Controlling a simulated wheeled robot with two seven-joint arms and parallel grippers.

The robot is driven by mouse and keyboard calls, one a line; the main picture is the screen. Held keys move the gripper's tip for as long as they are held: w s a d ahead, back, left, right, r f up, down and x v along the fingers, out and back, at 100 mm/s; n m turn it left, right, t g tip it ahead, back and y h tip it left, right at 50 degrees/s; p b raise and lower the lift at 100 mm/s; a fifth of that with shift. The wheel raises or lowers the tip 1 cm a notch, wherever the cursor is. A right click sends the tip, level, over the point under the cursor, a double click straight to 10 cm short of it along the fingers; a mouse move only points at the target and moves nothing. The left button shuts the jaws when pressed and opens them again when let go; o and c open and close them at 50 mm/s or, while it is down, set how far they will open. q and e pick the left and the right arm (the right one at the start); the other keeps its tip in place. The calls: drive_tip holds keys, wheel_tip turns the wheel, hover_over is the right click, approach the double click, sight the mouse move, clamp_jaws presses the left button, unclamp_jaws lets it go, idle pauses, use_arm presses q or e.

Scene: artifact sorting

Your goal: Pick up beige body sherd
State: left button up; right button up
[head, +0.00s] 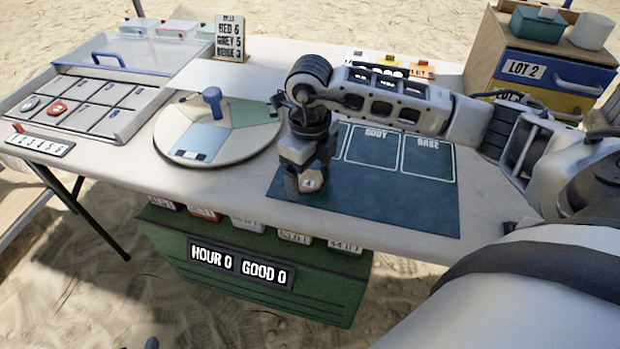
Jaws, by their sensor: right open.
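The beige body sherd (311,181) is a small beige piece with a dark mark on it. It shows at the front left of the dark teal mat (390,211). My right gripper (305,186) points down over the sherd, with its fingers at the sherd's sides. The gripper is open. I cannot tell whether the fingers touch the sherd, and part of it is hidden by them. My left gripper does not show.
A round turntable (247,142) with a blue knob stands left of the mat. A compartment tray (110,120) is at the far left. A sign card (232,38) stands behind. A LOT 2 drawer box (527,68) is at the back right. A green crate (200,246) is below the table's front edge.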

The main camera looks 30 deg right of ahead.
drive_tip(key=shift+f, duration=0.1)
drive_tip(key=c, duration=1)
drive_tip(key=shift+c, duration=0.3)
